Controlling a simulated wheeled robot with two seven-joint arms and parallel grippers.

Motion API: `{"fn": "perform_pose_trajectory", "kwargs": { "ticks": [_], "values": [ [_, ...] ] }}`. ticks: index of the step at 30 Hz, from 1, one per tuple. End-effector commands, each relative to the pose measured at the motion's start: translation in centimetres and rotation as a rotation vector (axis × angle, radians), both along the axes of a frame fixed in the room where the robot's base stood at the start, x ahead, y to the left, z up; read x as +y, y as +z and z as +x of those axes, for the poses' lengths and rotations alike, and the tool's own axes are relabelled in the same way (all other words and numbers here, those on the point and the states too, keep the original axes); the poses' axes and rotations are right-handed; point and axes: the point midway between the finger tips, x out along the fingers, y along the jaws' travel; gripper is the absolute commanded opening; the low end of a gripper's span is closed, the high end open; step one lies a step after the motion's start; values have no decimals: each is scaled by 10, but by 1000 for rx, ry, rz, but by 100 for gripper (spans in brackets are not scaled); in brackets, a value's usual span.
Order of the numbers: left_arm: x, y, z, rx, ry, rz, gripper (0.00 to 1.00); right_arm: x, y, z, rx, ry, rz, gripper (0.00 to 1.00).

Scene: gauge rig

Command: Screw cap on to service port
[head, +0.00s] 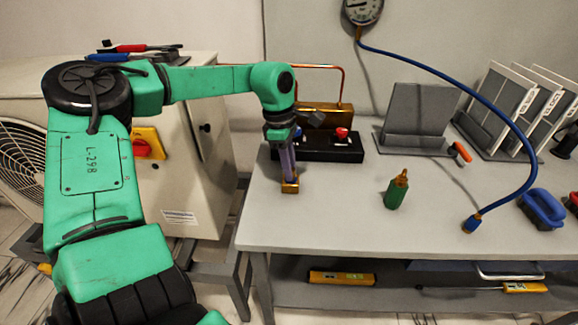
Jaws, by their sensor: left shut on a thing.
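My left gripper (289,178) is over the left part of the bench, pointing down. It is shut on a small brass-coloured piece (290,187), which looks like the cap. The piece is at or just above the bench top; I cannot tell whether it touches. Behind the gripper is a brass block (328,114) with a copper pipe, and a black base (346,150) with a red knob (341,132) stands in front of it. The service port cannot be made out clearly; my arm covers part of this area. My right gripper is out of view.
A green bottle with a brass top (394,191) stands mid-bench. A blue hose (487,90) runs from the gauge (362,11) to the bench (420,225). The front middle is clear.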

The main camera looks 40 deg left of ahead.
Motion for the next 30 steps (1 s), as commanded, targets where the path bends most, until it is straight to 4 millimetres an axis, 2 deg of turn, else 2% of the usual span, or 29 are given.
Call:
{"fn": "perform_pose_trajectory", "kwargs": {
  "ticks": [4,7,14,22,27,28,29,30],
  "values": [
    [-2,-4,-4,17,-270,-8,0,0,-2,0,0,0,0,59],
    [-3,-4,-4,17,-394,-9,0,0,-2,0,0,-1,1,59],
    [-3,-4,-4,16,-409,-9,0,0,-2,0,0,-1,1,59],
    [-2,-5,-5,17,-618,-7,0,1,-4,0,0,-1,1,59],
    [-2,-4,-5,17,-631,-8,0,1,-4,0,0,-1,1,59],
    [-2,-4,-5,16,-631,-8,33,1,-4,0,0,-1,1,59],
    [-2,-4,-5,16,-630,-8,45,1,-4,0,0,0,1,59],
    [-2,-4,-4,15,-629,-7,46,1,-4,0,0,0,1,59]
  ]
}}
